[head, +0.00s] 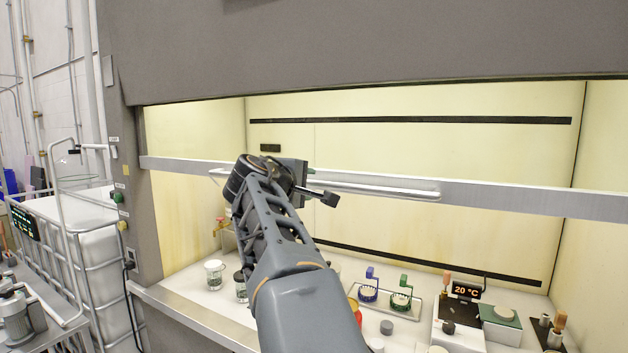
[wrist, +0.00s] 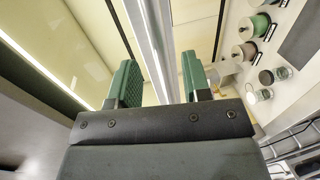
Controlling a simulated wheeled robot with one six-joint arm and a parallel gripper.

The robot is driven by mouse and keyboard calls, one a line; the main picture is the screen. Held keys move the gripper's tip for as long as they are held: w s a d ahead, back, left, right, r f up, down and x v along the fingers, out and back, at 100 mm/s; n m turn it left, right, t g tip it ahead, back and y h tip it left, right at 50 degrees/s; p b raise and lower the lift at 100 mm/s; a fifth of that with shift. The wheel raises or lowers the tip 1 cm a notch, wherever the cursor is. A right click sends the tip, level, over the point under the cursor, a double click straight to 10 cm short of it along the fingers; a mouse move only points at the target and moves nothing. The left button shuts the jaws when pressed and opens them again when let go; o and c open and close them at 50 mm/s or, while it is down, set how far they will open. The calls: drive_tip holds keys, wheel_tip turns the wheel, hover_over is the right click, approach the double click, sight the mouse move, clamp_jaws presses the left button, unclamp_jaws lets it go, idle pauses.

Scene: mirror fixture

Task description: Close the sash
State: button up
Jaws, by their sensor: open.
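The sash's pale metal bottom rail (head: 520,199) crosses the fume hood opening at about mid-height, well above the work surface. A light bar handle (head: 390,188) runs along the front of the rail. My gripper (head: 318,197) is at the rail, near the handle's left half, and my arm hides part of both. In the wrist view, my gripper (wrist: 159,78) is open, with green pads apart on either side of a long silver bar (wrist: 152,45). I cannot tell whether the pads touch it, or whether it is the handle or the rail.
Inside the hood, glass jars (head: 215,273), a tray with blue and green items (head: 383,303) and a 20 °C device (head: 458,318) stand on the white work surface. A metal front ledge (head: 190,318) edges it. A caged white tank (head: 85,235) stands at left.

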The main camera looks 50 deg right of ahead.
sight(311, 184)
drive_tip(key=shift+p+x, duration=0.4)
drive_tip(key=shift+x, duration=1.85)
clamp_jaws()
drive_tip(key=shift+f, duration=0.1)
